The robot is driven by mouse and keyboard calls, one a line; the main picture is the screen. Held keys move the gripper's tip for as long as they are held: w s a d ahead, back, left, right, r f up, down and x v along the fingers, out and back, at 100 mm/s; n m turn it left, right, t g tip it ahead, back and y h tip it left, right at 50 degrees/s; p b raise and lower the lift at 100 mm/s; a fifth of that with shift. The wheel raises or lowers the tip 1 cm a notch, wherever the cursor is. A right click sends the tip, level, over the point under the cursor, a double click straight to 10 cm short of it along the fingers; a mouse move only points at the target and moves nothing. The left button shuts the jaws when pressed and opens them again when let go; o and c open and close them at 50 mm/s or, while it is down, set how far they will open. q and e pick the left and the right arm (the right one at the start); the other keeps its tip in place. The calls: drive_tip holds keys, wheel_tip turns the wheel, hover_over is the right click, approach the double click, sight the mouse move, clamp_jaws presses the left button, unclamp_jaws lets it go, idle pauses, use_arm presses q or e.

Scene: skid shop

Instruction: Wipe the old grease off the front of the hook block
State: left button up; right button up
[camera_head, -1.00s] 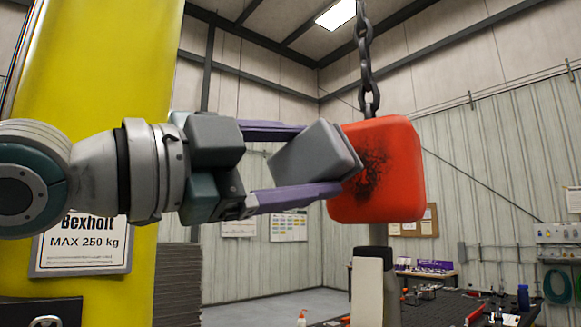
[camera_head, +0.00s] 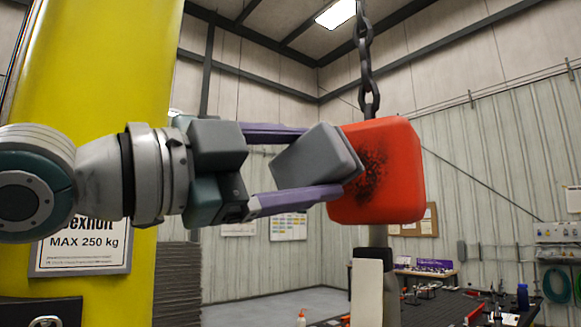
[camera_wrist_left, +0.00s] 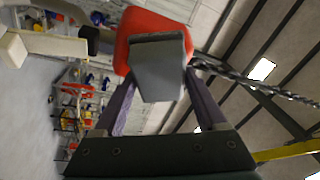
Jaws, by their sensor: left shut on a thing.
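The red hook block (camera_head: 400,180) hangs from a dark chain, with black grease smeared on its face just right of my gripper. My left gripper (camera_head: 322,165) is shut on a grey wiping pad (camera_head: 312,158), its purple fingers above and below it. The pad's right end overlaps the left part of the block's face; I cannot tell for sure that it touches. In the left wrist view the pad (camera_wrist_left: 160,75) sits between the fingers, in front of the red block (camera_wrist_left: 150,24). My right gripper is not in view.
The chain (camera_head: 366,70) runs up from the block. A yellow column (camera_head: 100,90) with a load sign (camera_head: 85,248) stands behind my left arm. A dark workbench (camera_head: 440,308) with tools lies below right.

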sight(328, 164)
use_arm(q)
drive_tip(key=shift+w+d+p, duration=0.3)
drive_tip(key=shift+w+d, duration=0.45)
drive_tip(key=shift+w, duration=0.2)
idle(0.7)
drive_tip(key=shift+d, duration=0.1)
drive_tip(key=shift+s+d+b, duration=0.35)
drive_tip(key=shift+s+d, duration=0.25)
drive_tip(key=shift+d, duration=0.05)
drive_tip(key=shift+s+d, duration=0.55)
drive_tip(key=shift+d, duration=0.15)
drive_tip(key=shift+s+d, duration=0.5)
drive_tip(key=shift+d, duration=0.3)
drive_tip(key=shift+s+d, duration=0.5)
drive_tip(key=shift+d, duration=0.3)
